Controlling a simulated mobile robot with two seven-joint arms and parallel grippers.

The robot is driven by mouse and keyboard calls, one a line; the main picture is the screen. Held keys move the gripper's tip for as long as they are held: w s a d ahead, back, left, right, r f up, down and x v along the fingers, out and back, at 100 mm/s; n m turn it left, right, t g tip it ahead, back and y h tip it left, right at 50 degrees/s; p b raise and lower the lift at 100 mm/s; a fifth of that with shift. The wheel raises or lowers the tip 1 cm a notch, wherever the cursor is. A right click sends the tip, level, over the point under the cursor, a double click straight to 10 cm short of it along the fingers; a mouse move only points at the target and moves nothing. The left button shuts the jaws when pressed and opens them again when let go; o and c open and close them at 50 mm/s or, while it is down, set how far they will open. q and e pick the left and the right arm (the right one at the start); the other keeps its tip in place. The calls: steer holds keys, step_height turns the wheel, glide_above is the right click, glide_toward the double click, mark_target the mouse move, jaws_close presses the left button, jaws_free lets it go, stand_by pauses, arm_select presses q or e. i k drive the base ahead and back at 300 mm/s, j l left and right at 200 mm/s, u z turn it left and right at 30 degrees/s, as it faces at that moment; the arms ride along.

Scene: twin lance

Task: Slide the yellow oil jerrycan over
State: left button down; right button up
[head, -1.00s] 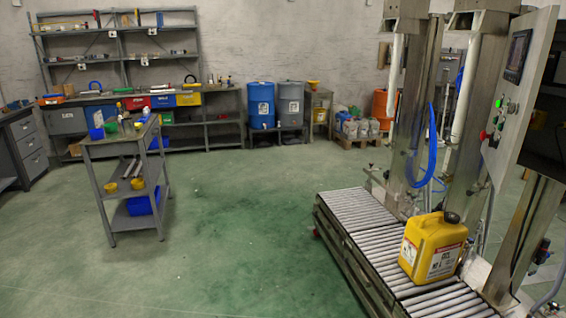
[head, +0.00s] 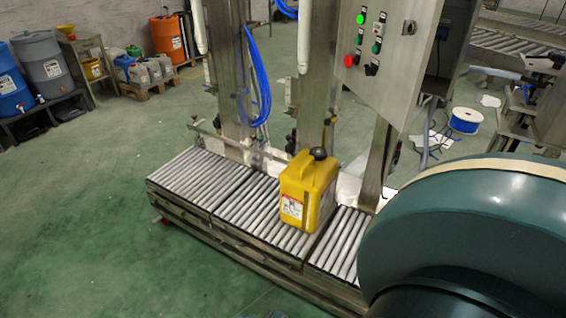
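The yellow oil jerrycan (head: 310,192) stands upright on the roller conveyor (head: 185,178), near the middle of the head view. It has a black cap on top and a white and red label on its left face. A large dark green, rounded part of my own arm fills the lower right and hides the conveyor's near right end. Neither of my grippers shows, and nothing of mine is seen touching the jerrycan.
Steel posts and a control box (head: 385,50) with lit buttons stand behind the conveyor. Blue hoses (head: 258,80) hang from the posts. A blue cable spool (head: 465,120) lies on the floor at right. Blue and grey drums stand at upper left. The green floor left of the conveyor is clear.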

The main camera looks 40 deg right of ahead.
mark_target(307, 184)
steer(key=i+j+z, duration=0.1)
steer(key=i+z, duration=0.2)
steer(key=z, duration=0.15)
steer(key=i+j+z, duration=0.2)
steer(key=z, duration=0.3)
steer(key=i+j+z, duration=0.55)
steer(key=j+z, duration=0.2)
steer(key=z, duration=0.2)
steer(key=i+j+z, duration=0.1)
steer(key=j+z, duration=0.35)
steer(key=i+j+z, duration=0.1)
steer(key=j+z, duration=0.7)
steer(key=i+z, duration=0.2)
steer(key=i, duration=0.5)
